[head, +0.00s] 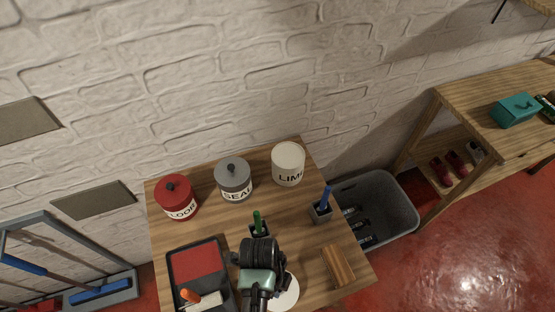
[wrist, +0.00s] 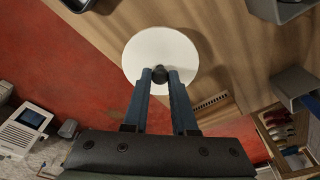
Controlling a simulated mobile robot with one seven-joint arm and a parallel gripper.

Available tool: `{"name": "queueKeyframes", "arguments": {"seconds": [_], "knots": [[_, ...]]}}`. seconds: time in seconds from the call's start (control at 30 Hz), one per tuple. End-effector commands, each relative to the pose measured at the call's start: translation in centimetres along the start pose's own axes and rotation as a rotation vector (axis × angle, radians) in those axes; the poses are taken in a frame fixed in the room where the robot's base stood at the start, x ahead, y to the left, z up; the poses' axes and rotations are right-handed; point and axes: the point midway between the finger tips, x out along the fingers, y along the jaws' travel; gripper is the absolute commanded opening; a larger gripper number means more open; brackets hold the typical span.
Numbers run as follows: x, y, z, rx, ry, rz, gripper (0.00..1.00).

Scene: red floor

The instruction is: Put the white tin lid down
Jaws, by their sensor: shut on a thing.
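The white tin lid (wrist: 158,45) is a flat round disc with a dark knob. In the wrist view my gripper (wrist: 168,76) is shut on that knob, and the lid lies across the fingertips over the wooden table, near its edge. In the head view the lid (head: 287,293) shows partly from behind my gripper (head: 262,282), at the table's front. A shadow lies beside it on the wood; I cannot tell whether it touches. The white tin (head: 288,165) marked LIM… stands at the table's back right with no knobbed lid on it.
On the table (head: 205,235) stand a red tin (head: 176,198), a grey tin (head: 234,182), a paint tray (head: 200,268), a cup with a green-handled tool (head: 258,225), a cup with a blue-handled tool (head: 322,210) and a wooden block (head: 338,266). A grey bin (head: 400,205) stands right.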

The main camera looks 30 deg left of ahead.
Motion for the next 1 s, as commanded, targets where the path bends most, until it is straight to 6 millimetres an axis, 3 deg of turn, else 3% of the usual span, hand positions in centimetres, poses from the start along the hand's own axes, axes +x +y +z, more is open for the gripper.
{"name": "queueKeyframes", "arguments": {"seconds": [0.23,0.67,0.7,0.8,0.83,1.0], "knots": [[3.3,0.0,0.5,0.000,0.000,0.001,0.00],[4.0,0.0,0.6,0.000,0.000,0.000,0.00],[3.8,0.0,0.6,0.000,0.000,0.000,0.33],[3.8,0.0,0.6,0.000,0.000,0.000,0.51],[3.8,0.0,0.6,0.000,0.000,0.000,0.55],[3.8,0.0,0.6,0.000,0.000,0.000,0.55]]}}
